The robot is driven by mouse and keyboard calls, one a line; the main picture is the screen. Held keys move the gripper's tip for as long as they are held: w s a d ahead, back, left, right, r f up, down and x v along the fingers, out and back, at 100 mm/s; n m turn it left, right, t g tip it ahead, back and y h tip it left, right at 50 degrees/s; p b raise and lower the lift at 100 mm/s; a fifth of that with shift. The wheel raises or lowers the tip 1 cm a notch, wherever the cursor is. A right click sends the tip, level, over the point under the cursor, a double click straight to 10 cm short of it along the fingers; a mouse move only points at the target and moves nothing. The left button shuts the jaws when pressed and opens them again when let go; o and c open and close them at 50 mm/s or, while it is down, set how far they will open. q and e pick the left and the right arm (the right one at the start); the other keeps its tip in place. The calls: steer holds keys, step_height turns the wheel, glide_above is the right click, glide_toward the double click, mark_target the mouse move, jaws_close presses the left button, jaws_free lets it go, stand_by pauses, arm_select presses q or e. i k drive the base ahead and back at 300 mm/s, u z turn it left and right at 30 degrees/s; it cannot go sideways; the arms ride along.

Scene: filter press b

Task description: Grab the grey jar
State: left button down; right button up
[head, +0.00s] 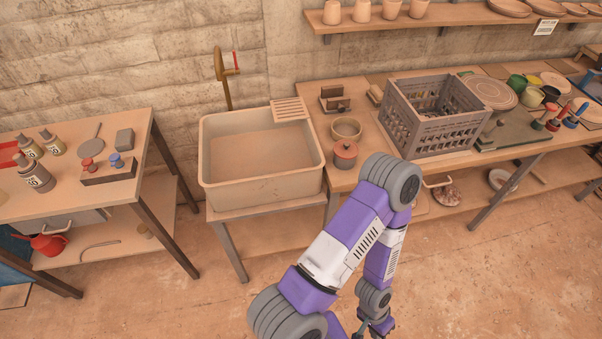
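A small round jar (344,156) with a greyish body and a red lid stands upright near the front edge of the wooden table, right of the sink. It is the closest match I see to the grey jar. My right arm bends up in front of this table and back down, its elbow just right of the jar and apart from it in the picture. My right gripper (374,327) hangs low at the bottom edge, well below the tabletop and far from the jar. Its fingers are small and partly hidden. My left gripper is out of view.
A bowl (346,129) stands just behind the jar. A grey plastic crate (447,136) is to the right, and a deep sink (211,160) to the left. The left table (75,205) holds several bottles. Bare floor lies in front.

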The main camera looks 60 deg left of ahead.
mark_target(341, 164)
steer(key=k, duration=0.5)
steer(key=u, duration=1.8)
steer(key=i, duration=0.25)
steer(key=u, duration=0.05)
